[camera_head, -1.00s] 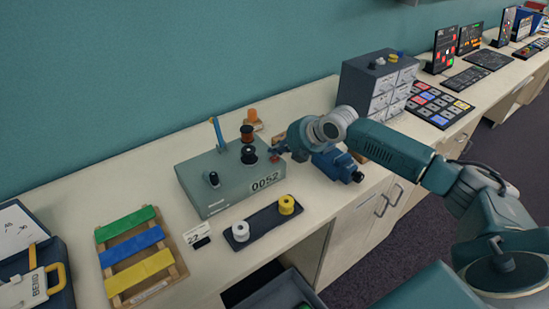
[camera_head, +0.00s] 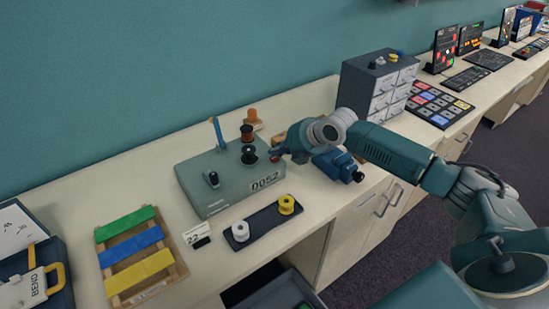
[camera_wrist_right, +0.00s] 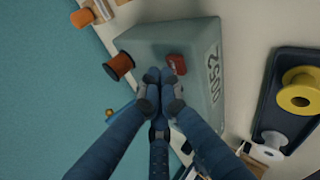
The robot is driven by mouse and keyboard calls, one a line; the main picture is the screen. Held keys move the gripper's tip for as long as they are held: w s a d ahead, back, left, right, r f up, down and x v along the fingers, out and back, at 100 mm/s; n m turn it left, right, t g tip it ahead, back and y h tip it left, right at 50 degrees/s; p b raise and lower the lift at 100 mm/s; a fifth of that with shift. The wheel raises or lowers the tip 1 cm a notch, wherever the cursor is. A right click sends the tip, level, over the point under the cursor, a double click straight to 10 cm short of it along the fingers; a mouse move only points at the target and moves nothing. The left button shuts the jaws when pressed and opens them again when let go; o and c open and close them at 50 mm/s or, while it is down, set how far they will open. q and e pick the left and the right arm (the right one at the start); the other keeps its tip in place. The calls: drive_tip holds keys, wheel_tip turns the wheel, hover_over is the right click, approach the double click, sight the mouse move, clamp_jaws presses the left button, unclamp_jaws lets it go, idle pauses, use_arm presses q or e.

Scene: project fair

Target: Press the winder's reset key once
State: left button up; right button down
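In the head view the right gripper (camera_head: 276,153) reaches the winder's right end. My left gripper is not in view.
A dark tray (camera_head: 263,222) with a white and a yellow spool lies in front of the winder. An orange spool (camera_head: 252,116) stands behind it. A grey drawer cabinet (camera_head: 379,85) is to the right, a rack of coloured strips (camera_head: 140,255) to the left.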

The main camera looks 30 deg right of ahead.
sight(277, 159)
drive_tip(key=shift+f, duration=0.55)
idle(0.7)
drive_tip(key=shift+r, duration=0.15)
drive_tip(key=shift+r+p, duration=0.55)
drive_tip(key=shift+r, duration=0.25)
wheel_tip(277, 159, up, 5)
drive_tip(key=p, duration=0.4)
drive_tip(key=shift+s+f, duration=0.1)
idle(0.6)
